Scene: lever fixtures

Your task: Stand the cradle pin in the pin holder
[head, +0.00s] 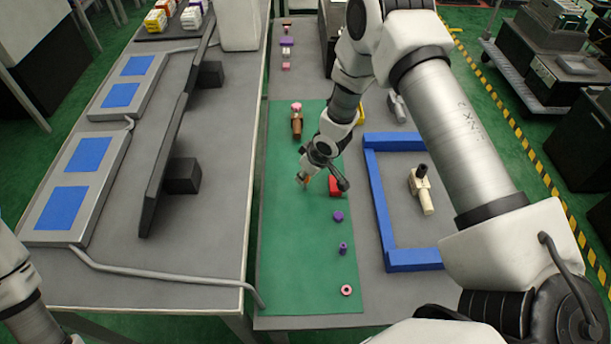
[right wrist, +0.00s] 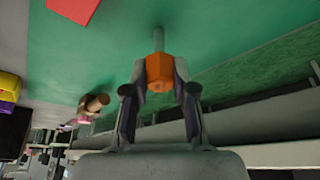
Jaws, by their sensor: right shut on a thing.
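My right gripper (head: 305,179) is low over the green mat (head: 285,250) in the head view. In the right wrist view my right gripper (right wrist: 160,88) is shut on an orange angular piece (right wrist: 159,70) with a grey-green shaft, which looks like the cradle pin. The shaft points away from the fingers toward the mat; I cannot tell whether it touches. I cannot tell for sure which item is the pin holder. My left gripper is out of view; only part of my left arm shows.
A red block (head: 335,186) lies close right of my gripper. A brown part with a pink top (head: 296,122) stands farther back. Purple parts (head: 338,216) and a pink ring (head: 347,290) lie nearer. A blue frame (head: 381,205) surrounds a cream fixture (head: 421,192). The mat's front left is clear.

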